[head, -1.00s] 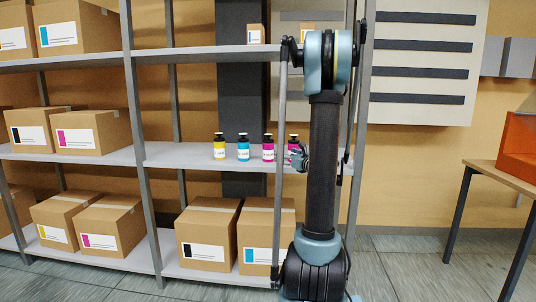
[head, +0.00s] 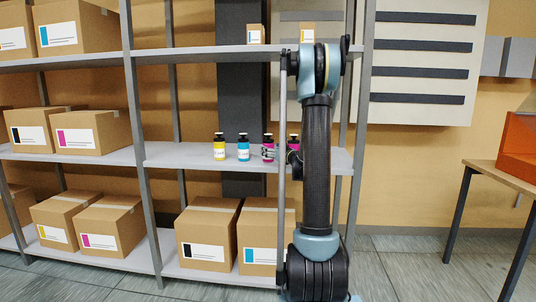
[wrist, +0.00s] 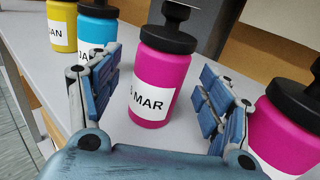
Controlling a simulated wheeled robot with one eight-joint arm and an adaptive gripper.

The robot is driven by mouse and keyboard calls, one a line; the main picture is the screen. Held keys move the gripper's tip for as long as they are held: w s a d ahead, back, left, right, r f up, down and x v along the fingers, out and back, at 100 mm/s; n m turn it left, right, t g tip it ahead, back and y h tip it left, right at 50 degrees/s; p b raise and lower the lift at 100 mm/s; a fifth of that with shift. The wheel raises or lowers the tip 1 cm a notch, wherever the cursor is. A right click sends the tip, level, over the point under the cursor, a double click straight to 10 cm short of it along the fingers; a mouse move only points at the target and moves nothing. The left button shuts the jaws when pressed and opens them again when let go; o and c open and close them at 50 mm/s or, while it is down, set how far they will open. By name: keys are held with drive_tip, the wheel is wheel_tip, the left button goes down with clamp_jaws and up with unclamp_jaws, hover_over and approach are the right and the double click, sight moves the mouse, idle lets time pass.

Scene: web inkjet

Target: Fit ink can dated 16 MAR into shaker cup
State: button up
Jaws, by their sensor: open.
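A magenta ink can (wrist: 160,85) with a black cap stands upright on the shelf, between the fingers of my gripper (wrist: 160,62) in the wrist view. Its white label reads MAR; the number before it is cut off. My gripper is open, with a blue finger on each side of the can. In the head view my gripper (head: 268,153) is in front of this can (head: 268,141) and partly hides it. Another magenta can (wrist: 291,128) stands to the right, its label date not readable. I see no shaker cup in either view.
A cyan can (wrist: 97,32) and a yellow can (wrist: 62,25) stand to the left on the same shelf (head: 180,155); both labels show JAN in part. Cardboard boxes (head: 208,232) fill the lower shelf.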

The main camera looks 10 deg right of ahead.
drive_tip(key=x, duration=0.3)
drive_tip(key=shift+w+a, duration=0.15)
drive_tip(key=shift+w, duration=0.25)
drive_tip(key=c, duration=1.4)
drive_tip(key=shift+r, duration=0.1)
drive_tip(key=shift+c, duration=0.2)
